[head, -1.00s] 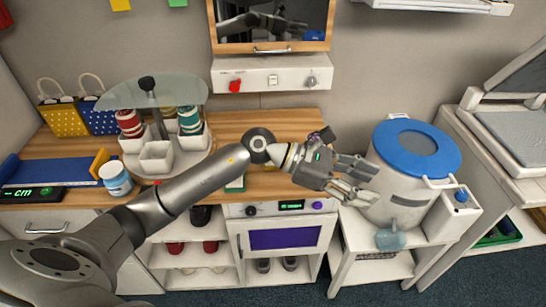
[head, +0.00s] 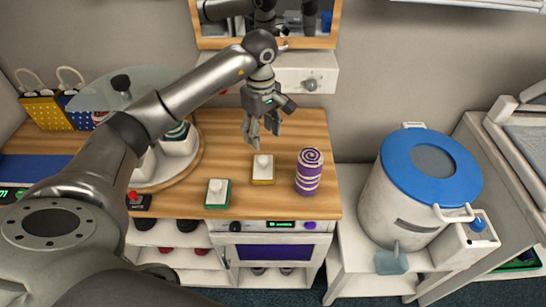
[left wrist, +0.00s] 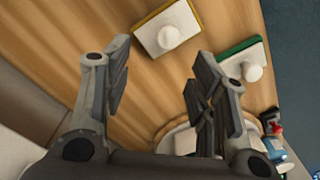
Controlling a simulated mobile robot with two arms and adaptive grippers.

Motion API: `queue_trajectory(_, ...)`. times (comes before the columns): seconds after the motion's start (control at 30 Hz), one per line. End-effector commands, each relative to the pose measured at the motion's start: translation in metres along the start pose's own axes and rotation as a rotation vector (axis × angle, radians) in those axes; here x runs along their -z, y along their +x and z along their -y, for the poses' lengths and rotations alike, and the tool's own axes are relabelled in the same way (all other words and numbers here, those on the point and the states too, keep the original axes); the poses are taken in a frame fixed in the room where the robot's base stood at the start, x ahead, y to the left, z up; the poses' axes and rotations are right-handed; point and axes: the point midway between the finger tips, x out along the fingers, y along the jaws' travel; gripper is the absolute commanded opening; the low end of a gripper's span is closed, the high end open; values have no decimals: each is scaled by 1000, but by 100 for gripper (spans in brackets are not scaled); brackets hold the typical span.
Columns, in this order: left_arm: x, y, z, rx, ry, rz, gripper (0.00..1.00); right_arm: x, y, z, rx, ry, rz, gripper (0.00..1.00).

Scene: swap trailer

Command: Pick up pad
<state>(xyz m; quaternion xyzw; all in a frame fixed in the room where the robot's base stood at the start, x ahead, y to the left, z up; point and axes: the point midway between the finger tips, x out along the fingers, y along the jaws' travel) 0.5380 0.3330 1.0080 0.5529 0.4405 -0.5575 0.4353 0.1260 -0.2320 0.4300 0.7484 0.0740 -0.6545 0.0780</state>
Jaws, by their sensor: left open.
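Two white pads with round knobs lie on the wooden counter. The yellow-edged pad (head: 263,169) is nearer to my left gripper (head: 262,136); the green-edged pad (head: 217,193) lies to its left and closer to the front edge. My left gripper is open and empty above the counter, pointing down, just behind the yellow-edged pad. In the left wrist view, the yellow-edged pad (left wrist: 168,29) shows beyond the fingertips and the green-edged pad (left wrist: 243,66) is to the right. My right gripper is not in view.
A purple-and-white striped cylinder (head: 309,172) stands right of the pads. A round tiered stand (head: 180,165) is to the left, partly behind my arm. A blue-lidded bin (head: 415,190) stands on a lower surface at right. Bare counter lies around the pads.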

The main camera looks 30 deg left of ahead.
Motion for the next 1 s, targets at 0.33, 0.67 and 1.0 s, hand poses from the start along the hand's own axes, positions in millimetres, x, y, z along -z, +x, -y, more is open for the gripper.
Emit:
queue_trajectory(0.33,-1,47,1,3,0,2,52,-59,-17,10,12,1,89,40)
queue_trajectory(0.67,-8,78,0,5,0,5,52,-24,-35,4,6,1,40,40)
queue_trajectory(1.0,-6,102,-1,-1,1,1,52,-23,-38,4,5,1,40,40)
